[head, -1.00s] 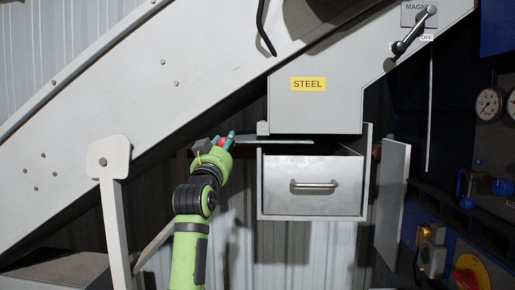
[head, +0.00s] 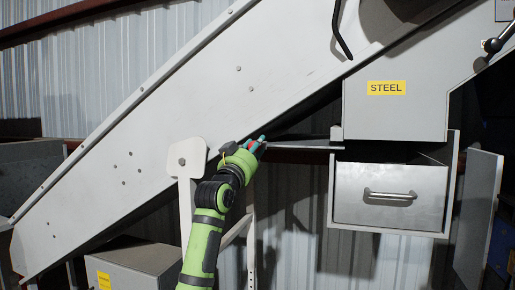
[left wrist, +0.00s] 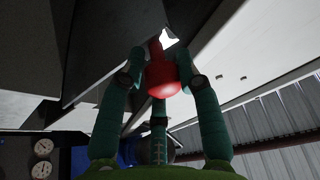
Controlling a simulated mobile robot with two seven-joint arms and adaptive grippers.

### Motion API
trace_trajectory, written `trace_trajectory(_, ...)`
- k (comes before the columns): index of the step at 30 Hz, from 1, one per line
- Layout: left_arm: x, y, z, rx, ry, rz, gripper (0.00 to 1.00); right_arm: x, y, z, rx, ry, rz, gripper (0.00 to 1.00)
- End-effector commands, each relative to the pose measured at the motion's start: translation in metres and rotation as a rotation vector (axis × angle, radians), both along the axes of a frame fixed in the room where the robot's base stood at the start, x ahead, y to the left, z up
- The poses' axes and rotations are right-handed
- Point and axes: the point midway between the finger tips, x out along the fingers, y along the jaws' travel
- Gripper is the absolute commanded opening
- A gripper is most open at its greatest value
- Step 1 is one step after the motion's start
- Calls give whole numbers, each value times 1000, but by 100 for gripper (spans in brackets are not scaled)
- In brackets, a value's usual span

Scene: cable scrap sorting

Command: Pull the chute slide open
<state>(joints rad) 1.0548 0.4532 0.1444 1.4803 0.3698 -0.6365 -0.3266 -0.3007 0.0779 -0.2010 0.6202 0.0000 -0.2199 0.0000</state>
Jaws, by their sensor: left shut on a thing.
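The chute slide (head: 305,148) is a thin flat plate. In the head view it sticks out to the left from under the grey chute (head: 395,115) labelled STEEL, with its right end near the chute's lower left corner. My left gripper (head: 257,146) is at the slide's outer left end, shut on its red knob. In the left wrist view the red knob (left wrist: 162,78) sits between the teal fingers. How much of the slide is still inside the chute is hard to tell. My right gripper is out of view.
A metal drawer (head: 390,195) with a bar handle sits shut below the chute. An open panel (head: 477,215) stands to its right. The sloped conveyor side (head: 200,95) runs just above my left arm, and a white post (head: 186,160) stands left of it.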

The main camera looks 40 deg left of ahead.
Motion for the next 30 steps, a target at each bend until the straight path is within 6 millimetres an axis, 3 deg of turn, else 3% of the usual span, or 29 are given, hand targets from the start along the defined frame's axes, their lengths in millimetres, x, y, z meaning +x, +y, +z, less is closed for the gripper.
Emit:
trace_trajectory(1, -2, 5, 2, 0, -4, 10, 42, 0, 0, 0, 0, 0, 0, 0)
trace_trajectory(2, -2, 5, 2, 0, -4, 10, 54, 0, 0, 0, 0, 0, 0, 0)
trace_trajectory(3, -2, 5, 2, -1, -4, 9, 54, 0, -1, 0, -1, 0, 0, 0)
trace_trajectory(23, -1, 2, 1, 0, -2, 5, 54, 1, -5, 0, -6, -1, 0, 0)
trace_trajectory(30, 5, -18, 1, -1, -4, 1, 54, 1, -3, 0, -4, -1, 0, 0)
